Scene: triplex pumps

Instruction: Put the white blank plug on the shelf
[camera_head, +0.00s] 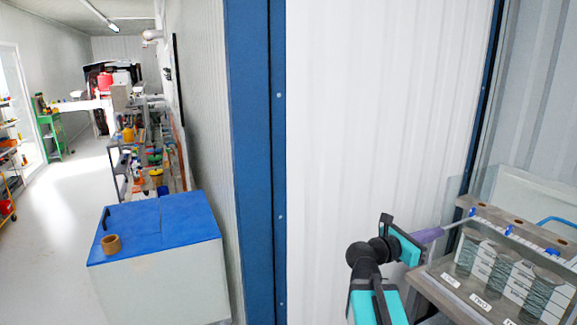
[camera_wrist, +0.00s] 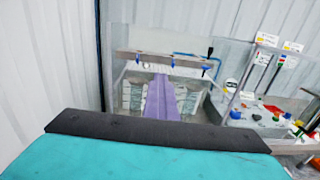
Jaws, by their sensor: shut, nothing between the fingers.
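My gripper (camera_head: 438,232) is at the right in the head view, its purple fingers shut and empty, pointing right above a grey bench unit. In the wrist view the closed purple fingers (camera_wrist: 160,85) reach toward a clear-walled basin. I cannot pick out the white blank plug for certain. A small pale round thing (camera_wrist: 231,85) stands right of the basin in the wrist view, too small to identify. Which shelf is meant is unclear. A shelving rack (camera_head: 150,150) with several bottles and containers stands far down the room in the head view.
A blue-topped cabinet (camera_head: 160,222) carries a brown ring (camera_head: 111,244). A blue post (camera_head: 258,160) and white wall separate it from the bench.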

